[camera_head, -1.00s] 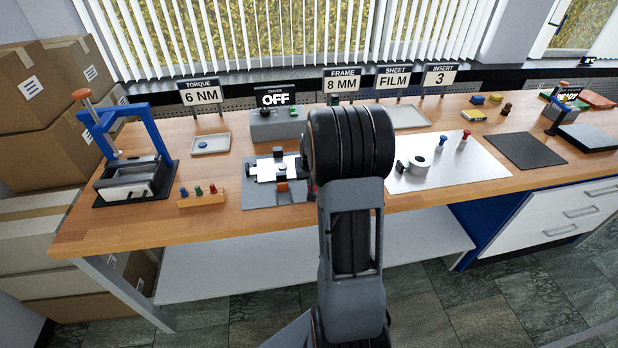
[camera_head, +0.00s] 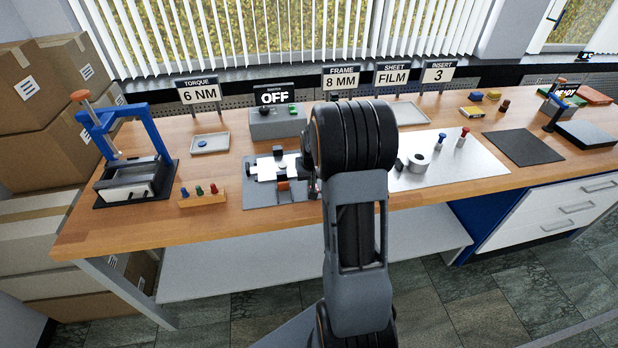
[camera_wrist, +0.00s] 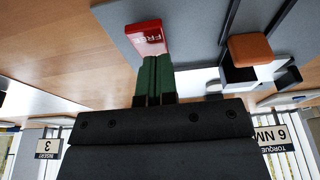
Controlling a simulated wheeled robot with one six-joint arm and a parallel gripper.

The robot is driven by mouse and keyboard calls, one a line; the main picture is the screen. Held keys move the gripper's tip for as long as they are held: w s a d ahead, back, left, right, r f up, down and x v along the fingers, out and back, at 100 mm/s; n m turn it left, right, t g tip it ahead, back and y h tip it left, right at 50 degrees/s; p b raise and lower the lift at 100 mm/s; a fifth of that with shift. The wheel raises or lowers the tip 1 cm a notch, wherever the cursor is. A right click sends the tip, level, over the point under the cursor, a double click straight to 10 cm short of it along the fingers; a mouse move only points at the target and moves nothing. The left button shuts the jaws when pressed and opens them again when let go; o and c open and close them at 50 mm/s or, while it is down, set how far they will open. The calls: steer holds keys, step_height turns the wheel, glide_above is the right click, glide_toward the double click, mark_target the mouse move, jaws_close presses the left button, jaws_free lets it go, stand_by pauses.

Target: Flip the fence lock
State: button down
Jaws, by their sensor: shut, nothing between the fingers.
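The red lock tab (camera_wrist: 147,40), lettered FREE, shows upside down in the wrist view at the edge of a grey base plate (camera_wrist: 195,22). My gripper (camera_wrist: 153,60) has green fingers that are shut and empty. Its fingertips are right at the red tab; I cannot tell whether they touch it. An orange block (camera_wrist: 250,50) on a white and black part is to the right.
A switch box (camera_head: 275,125) under an OFF sign stands behind the fixture. A rack of small pegs (camera_head: 202,198) and a blue press (camera_head: 125,150) are left. A metal sheet (camera_head: 455,170) with a ring lies right. The front left bench strip is clear.

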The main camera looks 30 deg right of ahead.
steer(key=shift+r, duration=0.1)
steer(key=r+p, duration=0.2)
steer(key=r, duration=0.1)
steer(key=r+p, duration=0.1)
steer(key=r, duration=0.1)
steer(key=shift+w+d, duration=0.2)
steer(key=shift+w, duration=0.15)
step_height(320, 180, up, 9)
steer(key=b, duration=0.1)
steer(key=shift+s+a+f, duration=0.1)
stand_by(0.4)
steer(key=s+a+r+n+t+y, duration=0.1)
steer(key=s+a+n, duration=0.3)
steer(key=s+a, duration=1.4)
steer(key=shift+s+a+r, duration=0.15)
steer(key=shift+a+r, duration=0.45)
steer(key=shift+a, duration=0.3)
